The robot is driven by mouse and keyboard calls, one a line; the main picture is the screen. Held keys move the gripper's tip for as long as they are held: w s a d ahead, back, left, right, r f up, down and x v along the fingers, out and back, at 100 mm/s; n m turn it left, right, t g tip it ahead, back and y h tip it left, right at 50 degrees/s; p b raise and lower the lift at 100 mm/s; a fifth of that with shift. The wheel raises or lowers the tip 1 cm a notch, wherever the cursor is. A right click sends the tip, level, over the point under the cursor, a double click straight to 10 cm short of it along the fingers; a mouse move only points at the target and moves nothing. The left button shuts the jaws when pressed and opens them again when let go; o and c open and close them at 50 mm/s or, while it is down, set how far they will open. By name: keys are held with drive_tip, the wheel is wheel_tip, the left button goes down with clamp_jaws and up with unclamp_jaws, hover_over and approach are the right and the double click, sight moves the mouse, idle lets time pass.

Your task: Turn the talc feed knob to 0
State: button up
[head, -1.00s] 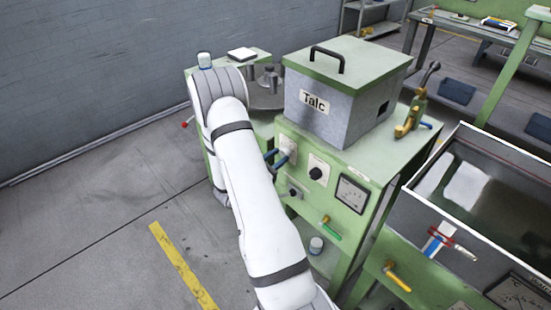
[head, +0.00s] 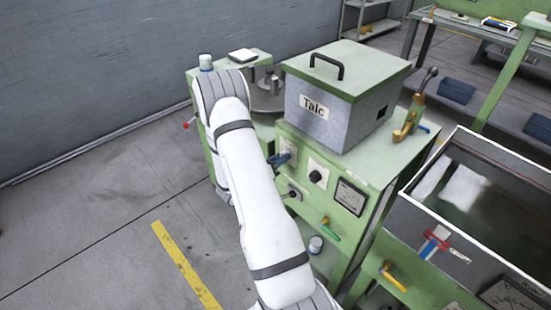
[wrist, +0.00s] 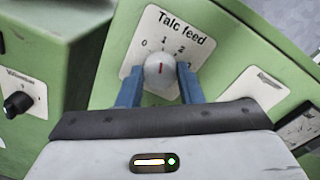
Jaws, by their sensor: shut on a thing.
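The talc feed knob (wrist: 160,70) is a small pale grey knob with a red mark. It sits on a white "Talc feed" plate (wrist: 205,40) with a numbered scale, and its mark points up, near the 1. My gripper (wrist: 159,78) has one blue finger on each side of the knob and is shut on it. In the head view my gripper (head: 280,159) is at the front panel under the grey talc box (head: 330,122). The knob is hidden there, and only part of its plate (head: 290,147) shows.
A black knob (head: 316,177), a lower black knob (head: 293,195) and a gauge (head: 351,196) are close by on the green panel. A yellow-green handle (head: 330,229) sticks out below. A water-filled tank (head: 462,240) stands to the right. The floor at left is clear.

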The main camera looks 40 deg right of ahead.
drive_tip(key=shift+d+n+g+p, duration=0.1)
drive_tip(key=shift+n+g+p, duration=0.2)
drive_tip(key=shift+n+p, duration=2.3)
drive_tip(key=shift+n+b, duration=1)
drive_tip(key=shift+n, duration=0.2)
drive_tip(key=o, duration=1)
drive_tip(key=shift+s+a+r+b, duration=0.15)
drive_tip(key=shift+a+b, duration=0.1)
drive_tip(key=shift+a, duration=1.7)
drive_tip(key=shift+s+a+b, duration=0.15)
drive_tip(key=shift+a+b, duration=0.1)
drive_tip(key=shift+a, duration=1.7)
